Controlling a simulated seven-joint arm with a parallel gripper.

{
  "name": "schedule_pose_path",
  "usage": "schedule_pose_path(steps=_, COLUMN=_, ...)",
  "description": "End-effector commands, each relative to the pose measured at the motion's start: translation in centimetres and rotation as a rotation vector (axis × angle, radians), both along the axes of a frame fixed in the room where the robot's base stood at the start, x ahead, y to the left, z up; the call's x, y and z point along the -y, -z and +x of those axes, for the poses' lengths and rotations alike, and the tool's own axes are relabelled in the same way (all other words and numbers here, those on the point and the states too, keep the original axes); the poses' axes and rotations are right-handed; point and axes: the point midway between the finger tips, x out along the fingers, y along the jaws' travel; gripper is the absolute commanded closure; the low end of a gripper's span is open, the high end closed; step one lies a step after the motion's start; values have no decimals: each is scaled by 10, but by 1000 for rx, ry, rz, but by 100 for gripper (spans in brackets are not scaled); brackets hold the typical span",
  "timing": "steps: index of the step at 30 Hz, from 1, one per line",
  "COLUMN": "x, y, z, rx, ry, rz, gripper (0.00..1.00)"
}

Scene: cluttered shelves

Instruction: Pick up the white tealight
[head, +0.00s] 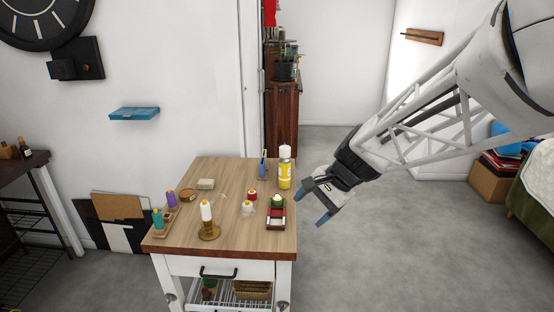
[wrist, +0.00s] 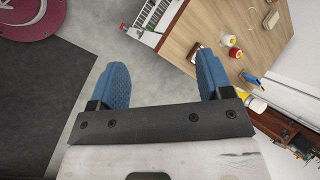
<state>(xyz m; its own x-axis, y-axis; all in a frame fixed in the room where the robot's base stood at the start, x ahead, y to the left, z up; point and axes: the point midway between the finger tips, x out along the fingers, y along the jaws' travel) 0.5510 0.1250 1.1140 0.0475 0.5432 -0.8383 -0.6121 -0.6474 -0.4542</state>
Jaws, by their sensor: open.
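A small white tealight (head: 247,208) with a yellowish top stands on the wooden tabletop of a cart (head: 228,178), near its middle in the head view. A small white thing in the wrist view (wrist: 229,39) looks like the same tealight. A red tealight (head: 252,195) stands just behind it and also shows in the wrist view (wrist: 235,53). My gripper (head: 311,209) is open and empty, with blue fingertips apart. It hangs right of the cart, beyond the table edge, clear of the tealight.
A red-and-green holder (head: 277,212) stands by the right edge, between my gripper and the white tealight. A white candle in a brass holder (head: 207,218) is at the front. A purple candle (head: 171,197) stands left.

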Motion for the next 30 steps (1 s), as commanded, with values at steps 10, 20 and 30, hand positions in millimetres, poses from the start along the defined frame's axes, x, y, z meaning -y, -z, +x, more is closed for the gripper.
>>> schedule_pose_path(steps=10, x=-40, y=31, z=78, rx=-148, ry=178, rz=172, gripper=28)
schedule_pose_path(steps=20, x=-75, y=70, z=151, rx=-294, ry=354, rz=330, gripper=28)
schedule_pose_path(steps=30, x=-108, y=124, z=222, rx=-453, ry=537, rz=482, gripper=28)
